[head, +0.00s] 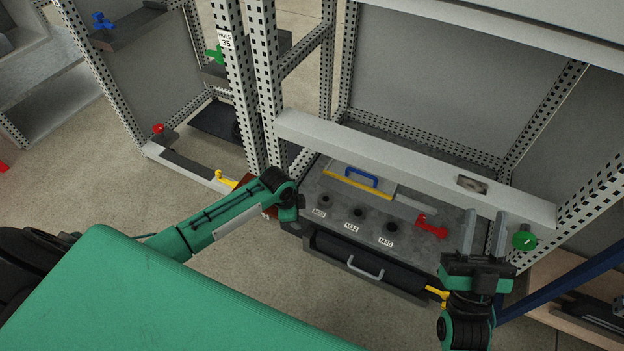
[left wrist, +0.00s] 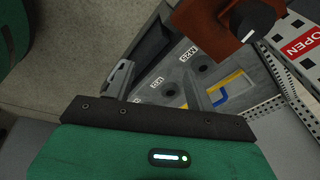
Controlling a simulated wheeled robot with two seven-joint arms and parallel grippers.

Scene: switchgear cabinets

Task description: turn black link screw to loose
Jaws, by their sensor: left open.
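A black knob-like screw (left wrist: 257,20) with a pale mark sits on a red-brown plate (left wrist: 225,42) at the upper right of the left wrist view. In the head view a bit of the red-brown plate (head: 250,183) shows behind my left arm; the screw is hidden there. My left gripper (left wrist: 158,78) is open and empty, with the screw beyond and to the right of its fingers, apart from them. In the head view my left gripper is hidden at the arm's end. My right gripper (head: 483,230) is open and empty, fingers pointing up, near the cabinet's right side.
A grey tool tray (head: 345,195) holds several black sockets (head: 357,213), a blue-handled tool (head: 362,176) and a red piece (head: 431,226). Perforated posts (head: 240,90) and a pale crossbar (head: 400,160) frame the cabinet. A red OPEN label (left wrist: 302,45) is beside the screw.

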